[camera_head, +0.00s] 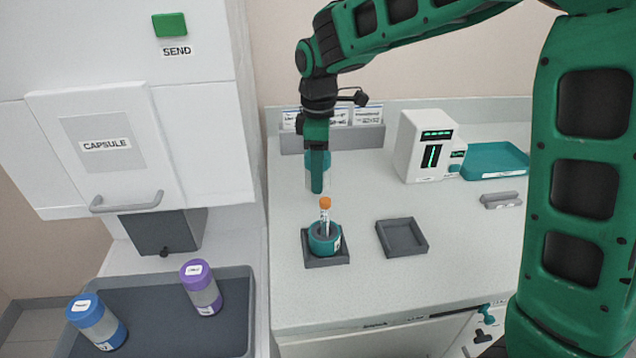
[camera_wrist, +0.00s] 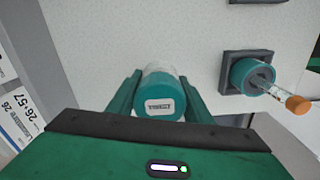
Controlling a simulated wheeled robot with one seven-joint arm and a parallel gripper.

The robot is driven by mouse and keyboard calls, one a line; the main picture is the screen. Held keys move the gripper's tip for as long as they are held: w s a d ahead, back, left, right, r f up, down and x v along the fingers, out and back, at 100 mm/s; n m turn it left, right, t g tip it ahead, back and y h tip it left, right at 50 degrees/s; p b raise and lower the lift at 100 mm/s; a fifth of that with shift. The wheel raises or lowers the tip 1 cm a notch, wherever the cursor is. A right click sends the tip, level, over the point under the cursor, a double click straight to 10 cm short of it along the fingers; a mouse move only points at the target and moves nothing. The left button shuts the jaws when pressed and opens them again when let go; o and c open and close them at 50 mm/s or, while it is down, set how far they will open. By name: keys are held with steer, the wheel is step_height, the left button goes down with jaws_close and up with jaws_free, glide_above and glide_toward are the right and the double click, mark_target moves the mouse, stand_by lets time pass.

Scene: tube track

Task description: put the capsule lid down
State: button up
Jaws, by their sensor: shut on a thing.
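My gripper (camera_head: 317,184) points down above the counter and is shut on the capsule lid (camera_wrist: 162,100), a teal cap with a pale clear sleeve. In the wrist view the lid sits between both fingers, its label facing the camera. In the head view the fingers partly cover it. The teal capsule base (camera_head: 318,246) stands in a dark square holder (camera_head: 341,260), nearer the front and apart from the lid. A tube with an orange cap (camera_head: 325,203) stands upright in the base. An empty dark square tray (camera_head: 402,250) lies just right of it.
A white device (camera_head: 423,147) and a teal tray (camera_head: 497,160) stand at the back right. A label rack (camera_head: 340,138) is behind my gripper. The capsule cabinet (camera_head: 104,145) is at left, above a tray with blue (camera_head: 97,322) and purple (camera_head: 202,287) capsules.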

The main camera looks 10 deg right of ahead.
mark_target(318, 196)
steer(key=shift+f, duration=1.6)
steer(key=shift+s+f, duration=0.1)
steer(key=o, duration=1.3)
steer(key=shift+c, duration=0.2)
step_height(318, 196, up, 12)
steer(key=shift+r, duration=0.15)
